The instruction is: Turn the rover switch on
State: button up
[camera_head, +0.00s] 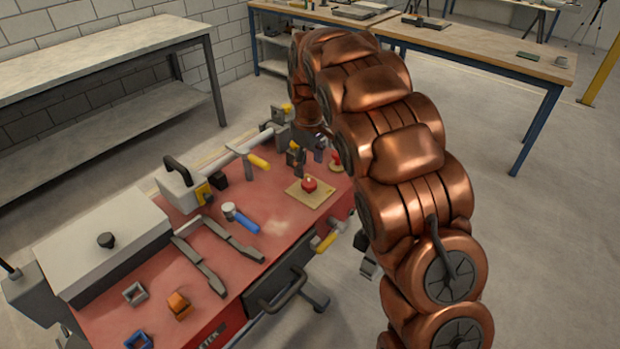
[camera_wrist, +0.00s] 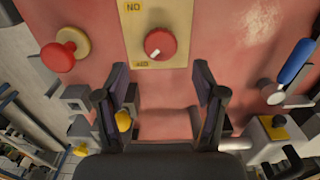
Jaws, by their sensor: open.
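The rover switch is a round red knob (camera_head: 309,184) on a tan plate (camera_head: 320,199) that lies on the red bench top. In the wrist view the knob (camera_wrist: 160,44) carries a short white mark pointing to its lower left. The plate (camera_wrist: 132,38) has dark lettering above and below the knob, too small to read surely. My gripper (camera_head: 308,155) is above the bench, behind the knob in the head view. In the wrist view my gripper (camera_wrist: 161,86) has its fingers spread and empty, with the knob ahead of them and apart from both.
A red mushroom button (camera_wrist: 64,57) on a yellow base stands beside the plate. Bare red surface surrounds the plate's front left.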

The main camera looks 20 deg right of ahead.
aim_at(309, 182)
notch_tip(309, 182, down, 6)
jog(key=shift+r+p, duration=0.1)
jog(key=shift+p, duration=0.6)
jog(key=shift+c, duration=0.4)
jog(key=shift+d, duration=0.1)
jog(key=c, duration=1.1)
